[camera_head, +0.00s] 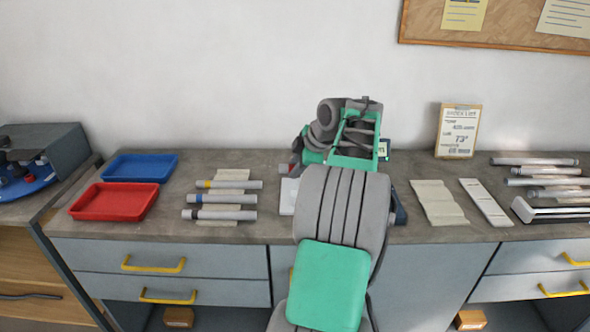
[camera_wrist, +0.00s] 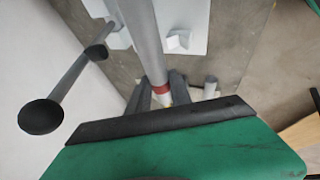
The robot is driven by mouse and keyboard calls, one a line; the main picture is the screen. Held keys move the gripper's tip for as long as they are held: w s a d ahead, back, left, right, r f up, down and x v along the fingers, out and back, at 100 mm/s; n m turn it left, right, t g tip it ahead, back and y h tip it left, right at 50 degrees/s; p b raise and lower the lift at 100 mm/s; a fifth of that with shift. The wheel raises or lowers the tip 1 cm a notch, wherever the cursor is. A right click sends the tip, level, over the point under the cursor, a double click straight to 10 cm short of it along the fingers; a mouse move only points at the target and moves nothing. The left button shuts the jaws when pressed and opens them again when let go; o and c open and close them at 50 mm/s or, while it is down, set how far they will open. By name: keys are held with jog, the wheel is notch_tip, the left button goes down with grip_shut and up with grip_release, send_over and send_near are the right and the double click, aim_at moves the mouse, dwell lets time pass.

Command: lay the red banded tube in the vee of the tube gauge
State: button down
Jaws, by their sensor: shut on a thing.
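The red banded tube (camera_wrist: 146,40) is grey with a red band near its lower end in the wrist view. My gripper (camera_wrist: 159,92) is shut on it close to the band. In the head view my gripper (camera_head: 340,135) is above the middle of the bench, and my arm hides most of what lies there. A white plate with a small raised block (camera_wrist: 180,41) lies under or beside the tube in the wrist view; it may be the tube gauge. A white edge (camera_head: 288,196) also shows left of my arm. I cannot see a vee or tell whether the tube touches it.
Three banded tubes (camera_head: 225,198) lie on a cloth to the left, with a red tray (camera_head: 112,201) and a blue tray (camera_head: 140,167) beyond. A cloth (camera_head: 438,203), a white strip (camera_head: 486,203) and several tubes (camera_head: 535,161) lie right. A rod with black discs (camera_wrist: 41,117) is near the gripper.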

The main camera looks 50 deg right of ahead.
aim_at(291, 197)
notch_tip(291, 197, down, 8)
jog(key=b, duration=0.6)
jog(key=shift+s+a+f+b, duration=0.15)
jog(key=shift+a+f+b, duration=0.1)
jog(key=shift+f+b, duration=0.25)
jog(key=shift+f, duration=0.15)
jog(key=c, duration=1.3)
grip_release()
jog(key=shift+o, duration=0.7)
jog(key=shift+s+r, duration=0.1)
jog(key=shift+r, duration=0.1)
jog(key=shift+o, duration=0.3)
jog(key=w+p+v, duration=0.1)
jog(key=v, duration=0.7)
jog(key=shift+s+d+r, duration=0.15)
jog(key=shift+d+r, duration=0.1)
jog(key=shift+r, duration=0.55)
